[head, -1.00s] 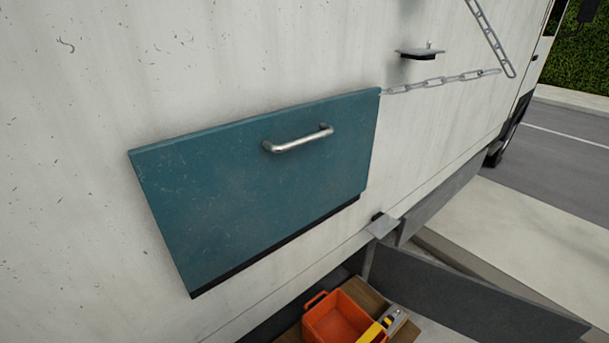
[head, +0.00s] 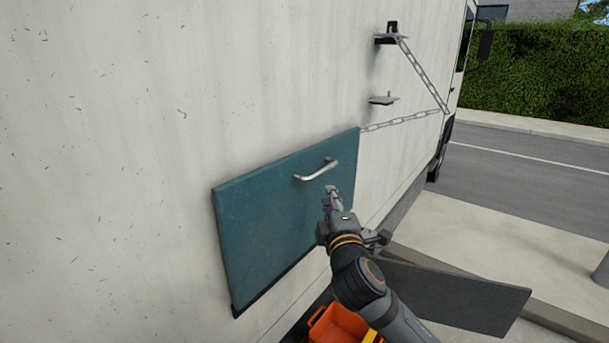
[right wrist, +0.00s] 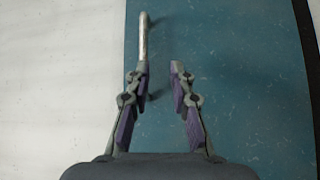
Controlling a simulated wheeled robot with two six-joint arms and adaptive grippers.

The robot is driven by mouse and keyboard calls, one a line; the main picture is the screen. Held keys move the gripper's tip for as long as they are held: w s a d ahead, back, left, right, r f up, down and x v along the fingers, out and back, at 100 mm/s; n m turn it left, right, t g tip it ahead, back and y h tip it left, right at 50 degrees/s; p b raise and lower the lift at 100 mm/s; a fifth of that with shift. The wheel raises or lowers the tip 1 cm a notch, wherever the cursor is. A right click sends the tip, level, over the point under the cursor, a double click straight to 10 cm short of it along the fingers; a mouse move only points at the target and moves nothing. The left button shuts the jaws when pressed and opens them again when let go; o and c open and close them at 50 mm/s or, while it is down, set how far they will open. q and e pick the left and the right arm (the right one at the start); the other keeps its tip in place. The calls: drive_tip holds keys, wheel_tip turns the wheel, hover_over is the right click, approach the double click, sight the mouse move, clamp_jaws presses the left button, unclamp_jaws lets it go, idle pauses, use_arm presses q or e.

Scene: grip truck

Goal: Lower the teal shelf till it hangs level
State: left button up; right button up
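The teal shelf (head: 262,222) is folded up against the white truck wall, its face close to upright. A silver bar handle (head: 316,171) sits near its top edge. A chain (head: 400,120) runs from the shelf's top right corner to the right and then up to a bracket. My right gripper (head: 331,190) is just below the handle, in front of the shelf. In the right wrist view its fingers (right wrist: 159,68) are apart with nothing between them, and the handle (right wrist: 143,38) lies ahead of the left finger. My left gripper is out of view.
A small bracket (head: 383,100) and an upper bracket (head: 391,38) stick out of the wall. A dark grey panel (head: 455,295) juts out at lower right. An orange bin (head: 338,326) sits below the shelf.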

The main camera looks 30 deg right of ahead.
sight(325, 171)
drive_tip(key=w+r+b, duration=0.1)
drive_tip(key=w+d+r+b, duration=0.1)
drive_tip(key=w+r+b, duration=0.1)
drive_tip(key=shift+w+d+r, duration=0.15)
drive_tip(key=shift+w, duration=0.1)
drive_tip(key=p+x, duration=0.1)
drive_tip(key=x, duration=0.3)
drive_tip(key=shift+w+d, duration=0.2)
drive_tip(key=shift+d, duration=0.1)
drive_tip(key=shift+w+d, duration=0.15)
drive_tip(key=shift+w, duration=0.3)
drive_tip(key=shift+c, duration=0.2)
clamp_jaws()
